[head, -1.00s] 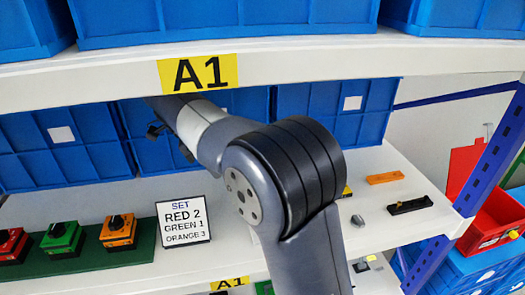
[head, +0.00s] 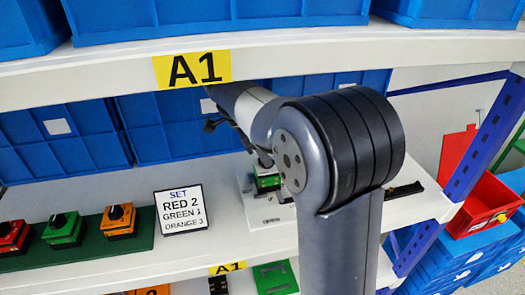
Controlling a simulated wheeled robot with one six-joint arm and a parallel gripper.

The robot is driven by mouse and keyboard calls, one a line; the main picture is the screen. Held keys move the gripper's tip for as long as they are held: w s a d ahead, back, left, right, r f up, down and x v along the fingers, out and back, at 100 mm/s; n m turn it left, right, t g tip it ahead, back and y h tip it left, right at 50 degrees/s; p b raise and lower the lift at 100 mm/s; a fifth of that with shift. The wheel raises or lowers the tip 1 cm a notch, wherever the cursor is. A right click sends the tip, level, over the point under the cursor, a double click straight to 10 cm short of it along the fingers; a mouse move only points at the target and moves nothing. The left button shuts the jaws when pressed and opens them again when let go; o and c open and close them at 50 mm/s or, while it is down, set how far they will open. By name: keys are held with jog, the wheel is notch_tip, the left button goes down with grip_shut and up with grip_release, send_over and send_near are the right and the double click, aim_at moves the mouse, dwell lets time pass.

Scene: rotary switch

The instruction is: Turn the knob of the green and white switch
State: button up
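A green and white switch (head: 268,183) stands on the lower shelf in the head view, just left of my arm's big joint. Its green body sits on a white base plate, and my arm hides its right side. Its knob is not clear to see. My arm reaches in under the upper shelf and bends down behind its own joint. A small grey part, seemingly of my gripper (head: 263,159), shows right above the switch. The fingers are mostly hidden, so I cannot tell whether they are open or touching the knob.
A green board at left bears red (head: 13,236), green (head: 64,230) and orange (head: 118,220) switches with black knobs. A sign (head: 182,210) reads "SET RED 2 GREEN 1 ORANGE 3". Blue bins (head: 65,146) stand behind. The upper shelf (head: 110,70) is close above my arm.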

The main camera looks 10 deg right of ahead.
grip_shut()
dwell(0.4)
jog(key=shift+f+n, duration=0.1)
jog(key=shift+n, duration=0.2)
jog(key=n+t+b, duration=0.1)
jog(key=n, duration=0.2)
jog(key=shift+s+b, duration=0.2)
jog(key=shift+b, duration=0.1)
jog(key=n+t, duration=0.1)
jog(key=n+b, duration=0.1)
jog(key=n, duration=0.1)
jog(key=shift+s+d+n+t+y, duration=0.15)
jog(key=shift+n+t+y, duration=0.15)
jog(key=shift+t, duration=0.1)
jog(key=n, duration=0.1)
jog(key=n+y, duration=0.1)
jog(key=n, duration=0.1)
jog(key=n+t, duration=0.1)
jog(key=n, duration=0.1)
jog(key=shift+s+d+y, duration=0.2)
jog(key=shift+d+y, duration=0.05)
jog(key=shift+y, duration=0.15)
jog(key=n, duration=0.2)
jog(key=n+y, duration=0.2)
jog(key=n, duration=0.1)
jog(key=shift+d+n+t+p, duration=0.25)
jog(key=shift+n+t+p, duration=0.05)
jog(key=shift+t+p, duration=0.1)
